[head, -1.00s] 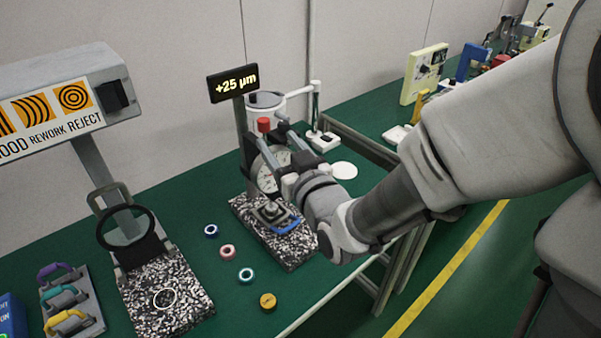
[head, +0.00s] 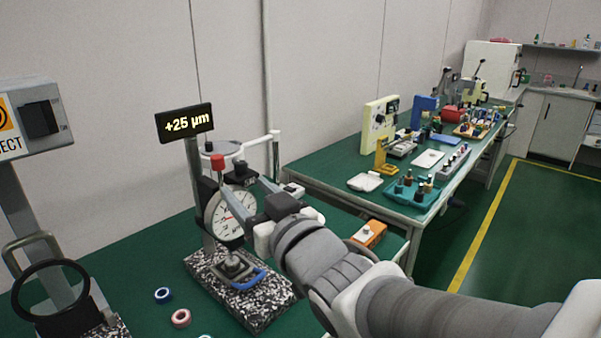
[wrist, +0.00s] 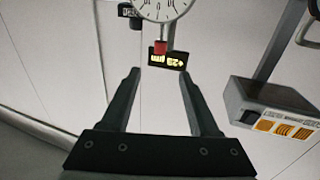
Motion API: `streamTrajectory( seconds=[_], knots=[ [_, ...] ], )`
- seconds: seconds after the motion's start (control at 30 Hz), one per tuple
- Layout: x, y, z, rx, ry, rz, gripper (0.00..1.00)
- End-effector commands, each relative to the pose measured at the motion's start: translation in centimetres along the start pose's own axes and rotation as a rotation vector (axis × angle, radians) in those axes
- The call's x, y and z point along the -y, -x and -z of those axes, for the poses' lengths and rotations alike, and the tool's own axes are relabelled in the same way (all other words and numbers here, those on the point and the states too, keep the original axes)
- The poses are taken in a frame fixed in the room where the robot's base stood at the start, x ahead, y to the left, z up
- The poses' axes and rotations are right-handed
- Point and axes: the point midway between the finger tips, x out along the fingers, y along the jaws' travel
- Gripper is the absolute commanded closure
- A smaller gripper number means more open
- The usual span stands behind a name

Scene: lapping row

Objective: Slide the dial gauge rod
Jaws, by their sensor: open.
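The dial gauge (head: 222,219) has a white round face and stands on a speckled stone base (head: 262,312). A red cap (head: 217,161) tops it, and a display (head: 184,122) beside it reads +25 µm. A small metal piece and a blue handle (head: 246,281) are below the dial. My gripper (head: 236,176) is open, beside the upper part of the gauge. In the wrist view, the red cap (wrist: 160,47) appears between and beyond the open fingertips (wrist: 159,74). I cannot tell how far off it is. The dial's lower rod is mostly hidden in the wrist view.
Ring-shaped parts (head: 181,318) lie on the green bench at front left. A magnifier ring (head: 50,290) stands at far left. A second bench (head: 335,165) with several fixtures is at right.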

Motion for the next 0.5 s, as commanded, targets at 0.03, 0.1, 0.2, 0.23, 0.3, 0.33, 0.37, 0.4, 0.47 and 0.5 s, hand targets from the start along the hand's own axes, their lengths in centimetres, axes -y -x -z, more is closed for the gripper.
streamTrajectory(
  seconds=[0.03,0.1,0.2,0.23,0.3,0.33,0.37,0.4,0.47,0.5],
  knots=[
    [0.1,0.5,-0.4,-0.004,0.003,0.004,0.39],
    [0.2,1.1,-0.4,-0.004,0.004,0.006,0.39],
    [0.2,1.8,-0.3,-0.003,0.003,0.005,0.39],
    [0.2,1.9,-0.3,-0.003,0.003,0.005,0.39],
    [0.2,2.3,-0.2,-0.002,0.002,0.005,0.39],
    [0.1,2.5,-0.2,-0.002,0.002,0.004,0.39],
    [0.1,2.5,-0.2,-0.002,0.001,0.003,0.39],
    [0.1,2.7,-0.1,-0.001,0.001,0.002,0.39],
    [0.0,2.8,-0.1,-0.001,0.001,0.002,0.39],
    [0.0,2.8,-0.1,-0.001,0.001,0.001,0.39]
  ],
)
